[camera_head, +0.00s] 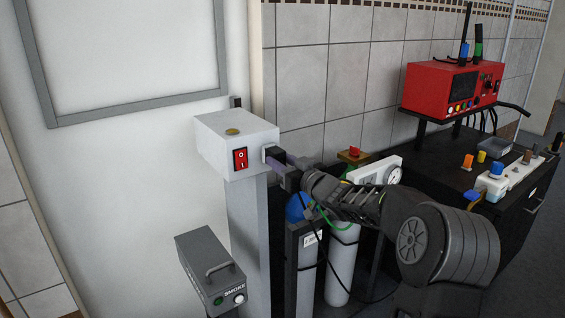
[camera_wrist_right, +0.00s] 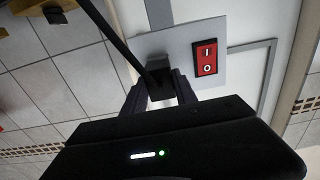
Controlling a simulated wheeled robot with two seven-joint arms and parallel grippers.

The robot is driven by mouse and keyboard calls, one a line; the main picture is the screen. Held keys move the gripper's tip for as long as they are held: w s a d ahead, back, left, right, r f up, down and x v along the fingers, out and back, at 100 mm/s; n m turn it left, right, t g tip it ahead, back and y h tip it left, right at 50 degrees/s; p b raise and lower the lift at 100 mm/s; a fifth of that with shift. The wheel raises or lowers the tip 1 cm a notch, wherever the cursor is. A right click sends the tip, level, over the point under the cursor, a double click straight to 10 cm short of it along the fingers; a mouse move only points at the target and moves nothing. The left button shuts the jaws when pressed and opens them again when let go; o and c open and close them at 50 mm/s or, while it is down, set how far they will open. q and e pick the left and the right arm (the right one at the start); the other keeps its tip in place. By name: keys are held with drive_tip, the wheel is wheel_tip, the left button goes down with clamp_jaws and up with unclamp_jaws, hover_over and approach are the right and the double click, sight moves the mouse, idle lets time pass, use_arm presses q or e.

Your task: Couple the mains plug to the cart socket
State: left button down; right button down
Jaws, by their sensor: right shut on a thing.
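My right gripper (camera_head: 274,158) reaches in from the right, its fingertips close to the side of a white box (camera_head: 217,131) with a red rocker switch (camera_head: 240,159). In the right wrist view the gripper (camera_wrist_right: 160,82) is shut on the black mains plug (camera_wrist_right: 158,77), which has a black cable (camera_wrist_right: 108,33). The plug is right at the face of the white box (camera_wrist_right: 182,48), beside the switch (camera_wrist_right: 206,57). The socket opening is hidden behind the plug and fingers, so I cannot tell how deep the plug sits. My left gripper is out of view.
A grey post (camera_head: 247,235) carries the white box. A grey smoke unit (camera_head: 212,268) stands lower left. Gas cylinders (camera_head: 342,262) and a gauge panel (camera_head: 366,175) are behind my right arm. A black cart (camera_head: 500,215) with a red device (camera_head: 450,88) stands right. The cable hangs below my gripper.

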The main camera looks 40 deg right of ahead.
drive_tip(key=shift+w, duration=0.2)
drive_tip(key=c, duration=0.9)
unclamp_jaws()
drive_tip(key=s, duration=0.7)
drive_tip(key=shift+s+b, duration=0.35)
drive_tip(key=shift+b, duration=0.05)
drive_tip(key=shift+a, duration=0.1)
